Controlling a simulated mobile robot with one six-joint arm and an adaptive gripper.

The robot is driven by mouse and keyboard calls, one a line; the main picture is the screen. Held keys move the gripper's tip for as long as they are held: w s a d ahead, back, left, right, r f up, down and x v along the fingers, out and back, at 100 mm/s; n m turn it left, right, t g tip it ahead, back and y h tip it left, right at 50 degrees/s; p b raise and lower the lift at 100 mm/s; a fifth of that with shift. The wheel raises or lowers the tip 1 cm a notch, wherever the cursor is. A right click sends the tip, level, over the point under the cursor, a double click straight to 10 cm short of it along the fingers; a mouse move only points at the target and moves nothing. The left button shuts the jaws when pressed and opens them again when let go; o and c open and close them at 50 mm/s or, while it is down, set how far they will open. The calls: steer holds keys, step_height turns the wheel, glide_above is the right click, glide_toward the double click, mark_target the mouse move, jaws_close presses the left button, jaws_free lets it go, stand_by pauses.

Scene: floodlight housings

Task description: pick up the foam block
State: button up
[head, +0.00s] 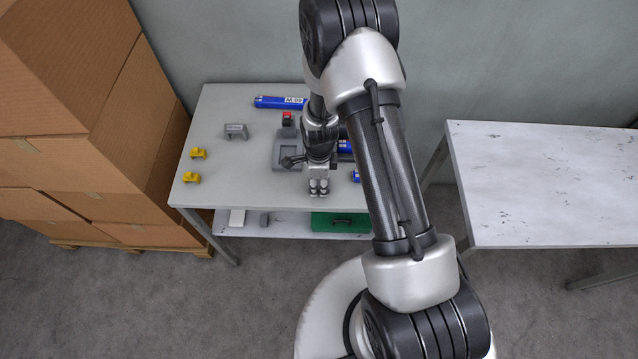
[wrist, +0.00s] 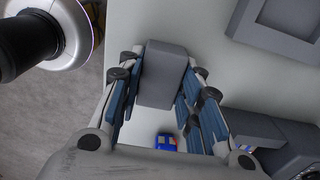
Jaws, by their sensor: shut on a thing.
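The foam block (wrist: 162,75) is a plain grey block in the wrist view. It sits between the two fingers of my gripper (wrist: 163,92), with the blue finger pads along its left and right sides. My gripper is shut on it. In the head view my gripper (head: 319,186) is over the front part of the grey worktable (head: 237,187). I cannot make out the block in that view. I cannot tell whether the block touches the tabletop.
A grey recessed tray (head: 281,163) lies beside my gripper. Two yellow clips (head: 197,153) and a grey bracket (head: 236,130) stand at left, with a blue tube (head: 278,102) behind. Cardboard boxes (head: 90,120) rise at left. A second table (head: 540,180) at right is bare.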

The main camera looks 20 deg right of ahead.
mark_target(319, 182)
step_height(319, 182, up, 20)
steer(key=p, duration=0.4)
steer(key=shift+p, duration=0.35)
stand_by(0.9)
